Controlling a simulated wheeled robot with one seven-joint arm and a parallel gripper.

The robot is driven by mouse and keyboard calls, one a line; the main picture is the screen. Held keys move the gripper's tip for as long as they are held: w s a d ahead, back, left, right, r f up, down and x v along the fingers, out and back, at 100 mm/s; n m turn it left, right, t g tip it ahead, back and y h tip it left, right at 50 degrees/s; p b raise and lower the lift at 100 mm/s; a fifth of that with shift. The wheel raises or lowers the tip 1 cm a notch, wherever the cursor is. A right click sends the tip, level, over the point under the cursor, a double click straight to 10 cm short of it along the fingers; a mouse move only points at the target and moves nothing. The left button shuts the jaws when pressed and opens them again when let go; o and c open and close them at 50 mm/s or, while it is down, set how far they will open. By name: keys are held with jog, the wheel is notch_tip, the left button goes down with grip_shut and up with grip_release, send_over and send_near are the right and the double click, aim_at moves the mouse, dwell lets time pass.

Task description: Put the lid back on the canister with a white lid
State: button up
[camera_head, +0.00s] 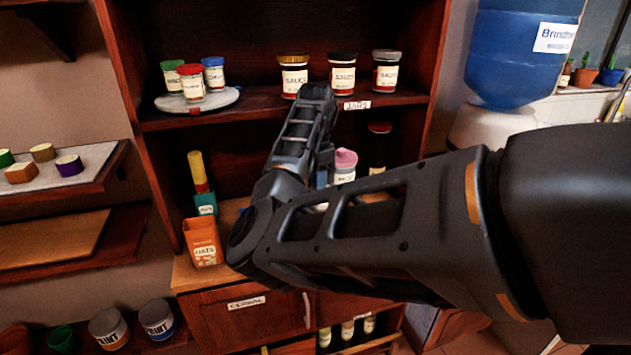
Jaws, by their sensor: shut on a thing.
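My gripper (323,178) hangs down behind my own forearm, in front of the middle shelf bay, and is only partly visible. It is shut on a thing. A small white piece (318,207), which looks like the white lid, shows just below it through a gap in my arm. My arm covers most of it. I cannot make out the white-lidded canister's body or whether the lid touches it.
An orange oats box (202,242) and a yellow-topped bottle (198,172) stand left of my elbow. Several sauce jars (341,73) and a round tray (228,97) with small jars fill the shelf above. A blue water bottle (519,50) stands right.

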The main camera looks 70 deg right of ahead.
jog(key=o, duration=1.6)
